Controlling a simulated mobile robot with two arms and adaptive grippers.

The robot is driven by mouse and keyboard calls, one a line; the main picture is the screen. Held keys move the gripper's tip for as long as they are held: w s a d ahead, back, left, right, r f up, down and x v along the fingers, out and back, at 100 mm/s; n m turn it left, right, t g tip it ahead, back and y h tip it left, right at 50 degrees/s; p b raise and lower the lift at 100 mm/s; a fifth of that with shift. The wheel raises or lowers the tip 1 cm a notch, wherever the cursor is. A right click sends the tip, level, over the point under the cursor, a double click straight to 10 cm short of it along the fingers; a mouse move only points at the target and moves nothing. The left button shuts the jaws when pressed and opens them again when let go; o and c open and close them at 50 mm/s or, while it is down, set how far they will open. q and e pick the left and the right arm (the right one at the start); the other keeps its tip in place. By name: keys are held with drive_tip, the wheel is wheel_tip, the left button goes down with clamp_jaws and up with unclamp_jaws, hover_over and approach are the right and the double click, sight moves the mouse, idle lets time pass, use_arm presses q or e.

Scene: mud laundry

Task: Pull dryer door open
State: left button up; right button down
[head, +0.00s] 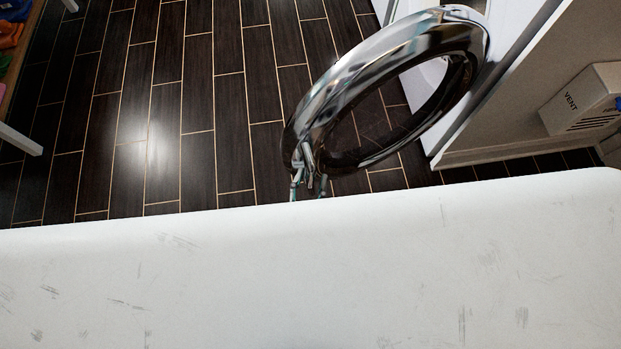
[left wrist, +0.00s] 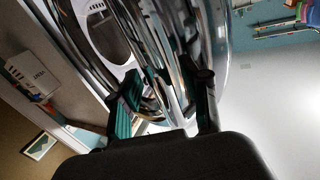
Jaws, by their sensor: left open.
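The dryer door (head: 345,85) is a round chrome ring with dark see-through glass. In the head view it stands swung out from the white dryer (head: 428,88), joined to it at the upper right. My left gripper (head: 309,172) is at the door's free lower-left edge, partly hidden behind my own white body. In the left wrist view, the open fingers of my left gripper (left wrist: 165,92) are on either side of the chrome door rim (left wrist: 172,45). I cannot tell whether they touch it. My right gripper is in neither view.
A box marked VENT (head: 585,98) is on the panel right of the dryer. A bench leg (head: 20,138) and colourful items (head: 10,32) are at the far left. The dark tiled floor (head: 160,110) left of the door is clear.

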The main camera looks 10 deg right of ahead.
use_arm(q)
drive_tip(key=v, duration=1.2)
